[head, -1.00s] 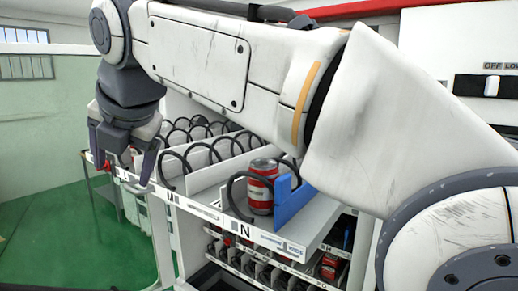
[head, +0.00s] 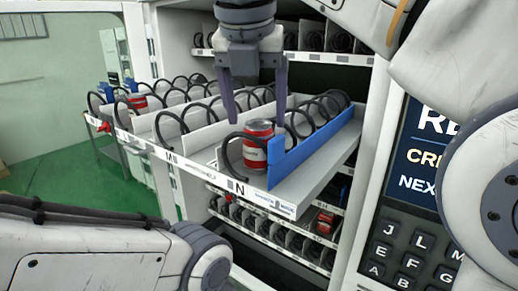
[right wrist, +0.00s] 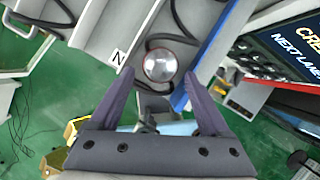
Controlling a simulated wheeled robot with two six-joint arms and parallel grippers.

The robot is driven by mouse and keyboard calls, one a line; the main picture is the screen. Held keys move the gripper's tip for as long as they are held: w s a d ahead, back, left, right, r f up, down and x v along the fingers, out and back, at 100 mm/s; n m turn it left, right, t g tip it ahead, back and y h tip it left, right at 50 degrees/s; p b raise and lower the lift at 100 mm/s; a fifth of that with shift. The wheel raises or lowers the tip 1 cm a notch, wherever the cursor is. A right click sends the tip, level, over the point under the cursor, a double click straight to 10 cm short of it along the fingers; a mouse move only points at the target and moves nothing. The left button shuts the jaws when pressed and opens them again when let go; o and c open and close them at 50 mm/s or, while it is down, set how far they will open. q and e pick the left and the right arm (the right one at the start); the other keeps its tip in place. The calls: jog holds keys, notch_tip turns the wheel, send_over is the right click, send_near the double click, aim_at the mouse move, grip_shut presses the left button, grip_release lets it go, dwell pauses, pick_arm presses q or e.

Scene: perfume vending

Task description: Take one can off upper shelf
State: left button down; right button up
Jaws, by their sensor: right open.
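A red can with a silver top (head: 257,148) stands upright at the front of lane N on the pulled-out upper shelf (head: 205,183), inside a black coil. A blue piece is beside it. My right gripper (head: 255,118) points down just above the can, open and empty, with its fingertips near the level of the can's top in the head view. My left gripper is out of view.
Another red can (head: 137,101) stands in a lane at the left of the shelf. Black coils and low dividers fill the other lanes. A blue wall (head: 318,143) edges the shelf's right side. Lower shelves hold more red items (head: 325,222). A keypad panel (head: 410,245) is at right.

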aim_at(258, 124)
jog(key=shift+p+x, duration=0.4)
jog(key=shift+x, duration=2.2)
jog(key=shift+w, duration=0.15)
jog(key=shift+c, duration=0.2)
jog(key=shift+r, duration=0.1)
grip_shut()
jog(key=shift+r, duration=0.1)
